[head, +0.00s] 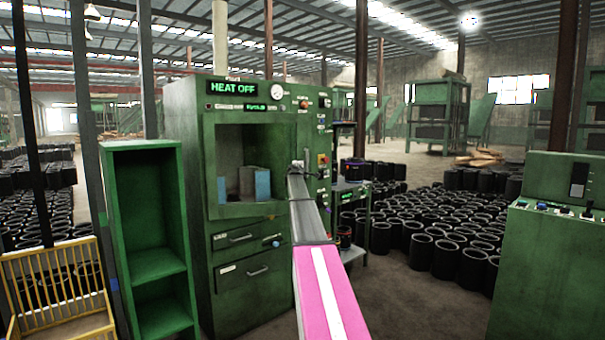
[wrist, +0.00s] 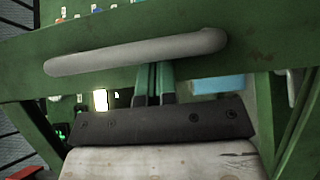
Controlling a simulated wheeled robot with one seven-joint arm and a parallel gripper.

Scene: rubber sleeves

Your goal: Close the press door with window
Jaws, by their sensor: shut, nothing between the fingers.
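The green press (head: 180,130) stands in the middle of the head view, with a "HEAT OFF" display on top. Its chamber front shows a square green frame, part of the door with window (head: 250,211); how far it stands open is hard to tell. In the wrist view, a long grey handle (wrist: 135,52) crosses a green door bar (wrist: 270,45). My gripper (wrist: 153,72) is shut and empty, its fingertips right at the handle's lower edge; I cannot tell whether they touch it. In the head view, my arm hides the gripper's fingers and the frame's right side.
Blue blocks (head: 262,185) and a grey-brown piece sit inside the chamber. Drawers (head: 240,238) are below. An open green cabinet (head: 155,262) and yellow rack (head: 60,290) stand left. Many black sleeves (head: 445,258) cover the floor right, near a green control console (head: 545,270).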

